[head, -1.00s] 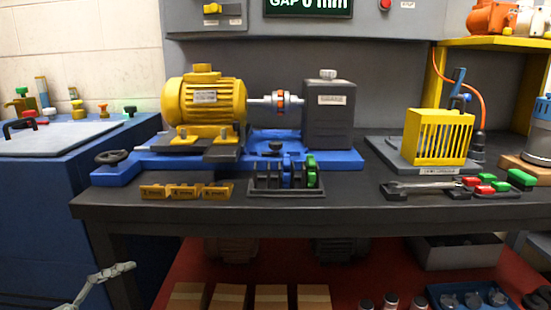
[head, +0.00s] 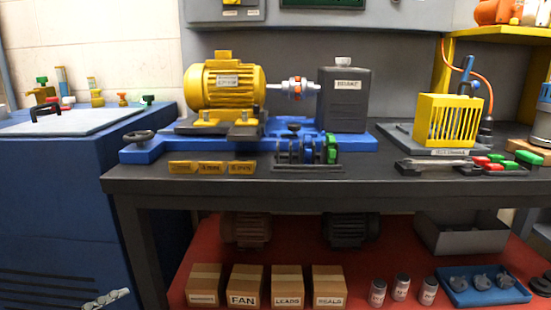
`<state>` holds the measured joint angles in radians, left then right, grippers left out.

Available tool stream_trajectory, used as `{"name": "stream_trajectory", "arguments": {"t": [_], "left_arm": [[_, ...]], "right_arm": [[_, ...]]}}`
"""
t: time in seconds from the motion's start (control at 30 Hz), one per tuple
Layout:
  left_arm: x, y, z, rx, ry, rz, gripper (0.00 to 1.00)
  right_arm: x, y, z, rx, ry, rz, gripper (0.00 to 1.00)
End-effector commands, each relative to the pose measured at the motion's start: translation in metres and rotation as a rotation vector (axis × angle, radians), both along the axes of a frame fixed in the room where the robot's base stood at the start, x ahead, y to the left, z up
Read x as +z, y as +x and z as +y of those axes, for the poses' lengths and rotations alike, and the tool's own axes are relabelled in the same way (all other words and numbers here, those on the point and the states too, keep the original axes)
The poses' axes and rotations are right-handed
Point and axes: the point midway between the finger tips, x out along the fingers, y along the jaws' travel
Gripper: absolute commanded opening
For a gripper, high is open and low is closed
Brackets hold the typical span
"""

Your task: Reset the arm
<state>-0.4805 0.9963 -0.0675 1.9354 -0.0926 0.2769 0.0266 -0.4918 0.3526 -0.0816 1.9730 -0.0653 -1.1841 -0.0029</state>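A small grey part of my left gripper (head: 107,299) shows at the bottom left edge, in front of the blue cabinet. It is cut off by the frame, and whether its fingers are open or shut cannot be made out. It appears apart from everything on the bench. My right gripper is not in view. A yellow motor (head: 225,84) sits on a blue base (head: 165,148) on the bench, with a shaft coupling (head: 295,87) between it and a dark grey box unit (head: 343,98).
The dark bench (head: 350,185) spans the middle. A blue cabinet (head: 60,210) stands left. A yellow cage (head: 447,122) and a wrench (head: 433,163) are at right. Below, a red shelf (head: 390,265) holds several labelled boxes, cans and a blue tray (head: 485,288). Dark motors sit behind.

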Motion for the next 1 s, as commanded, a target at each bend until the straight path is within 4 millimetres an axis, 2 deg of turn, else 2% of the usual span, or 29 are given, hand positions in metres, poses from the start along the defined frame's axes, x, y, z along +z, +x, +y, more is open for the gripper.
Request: {"name": "stream_trajectory", "arguments": {"t": [0.17,0.27,0.37,0.43,0.57,0.6,0.7,0.83,0.9,1.0], "left_arm": [[-0.006,-0.001,0.002,0.019,-0.008,0.015,0.84],[-0.015,0.003,0.009,0.105,-0.021,0.056,0.84],[-0.038,0.004,0.026,0.290,-0.047,0.163,0.84],[-0.063,-0.003,0.037,0.453,-0.072,0.280,0.84],[-0.117,-0.043,0.045,0.740,-0.117,0.561,0.84],[-0.132,-0.061,0.043,0.813,-0.129,0.654,0.84],[-0.160,-0.106,0.026,0.952,-0.152,0.873,0.84],[-0.178,-0.152,0.002,1.053,-0.163,1.085,0.84],[-0.182,-0.167,-0.007,1.078,-0.164,1.153,0.84],[-0.185,-0.176,-0.013,1.092,-0.163,1.194,0.84]], "right_arm": [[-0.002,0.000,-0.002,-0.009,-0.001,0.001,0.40],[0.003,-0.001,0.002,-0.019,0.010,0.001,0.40],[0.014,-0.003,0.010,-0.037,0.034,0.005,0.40],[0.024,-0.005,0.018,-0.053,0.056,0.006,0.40],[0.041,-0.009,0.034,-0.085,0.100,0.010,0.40],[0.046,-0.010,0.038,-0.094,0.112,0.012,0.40],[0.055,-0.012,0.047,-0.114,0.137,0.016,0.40],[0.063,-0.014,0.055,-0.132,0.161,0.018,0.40],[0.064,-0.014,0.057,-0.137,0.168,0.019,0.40],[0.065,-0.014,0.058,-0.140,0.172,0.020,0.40]]}}
